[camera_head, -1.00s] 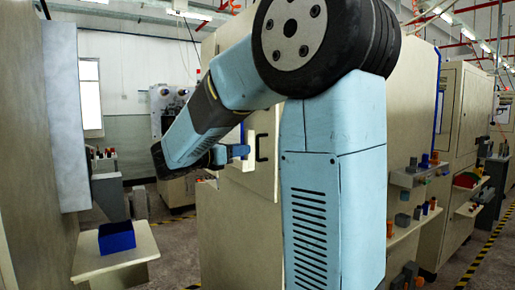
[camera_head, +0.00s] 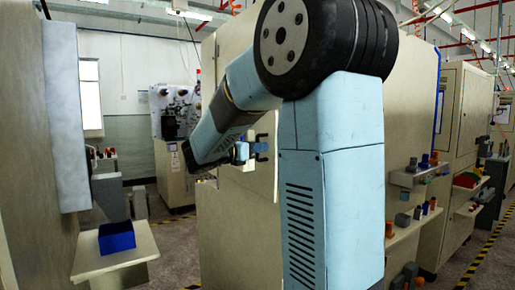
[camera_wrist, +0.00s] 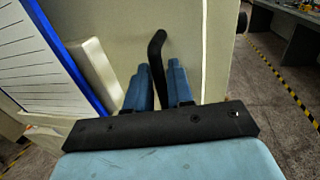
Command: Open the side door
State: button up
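The side door is a beige panel (camera_head: 236,225) on the machine behind my arm, and it looks closed. In the wrist view its beige face (camera_wrist: 120,25) fills the upper middle. A black bar handle (camera_wrist: 157,55) with a bent top stands out from it. My gripper (camera_wrist: 160,72) is open, with its two blue fingers on either side of the handle. A gap shows beside the handle, and I cannot tell whether a finger touches it. In the head view my gripper (camera_head: 262,148) is at the door's handle, which it and my arm partly hide.
A blue bin (camera_head: 117,238) sits on a beige shelf (camera_head: 140,262) at the left. Small parts stand on shelves (camera_head: 405,232) at the right. A blue-edged white chart (camera_wrist: 45,60) and a pale block (camera_wrist: 95,75) are left of the fingers. Floor shows to the right.

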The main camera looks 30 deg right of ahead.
grip_shut()
jog(key=shift+a, duration=0.15)
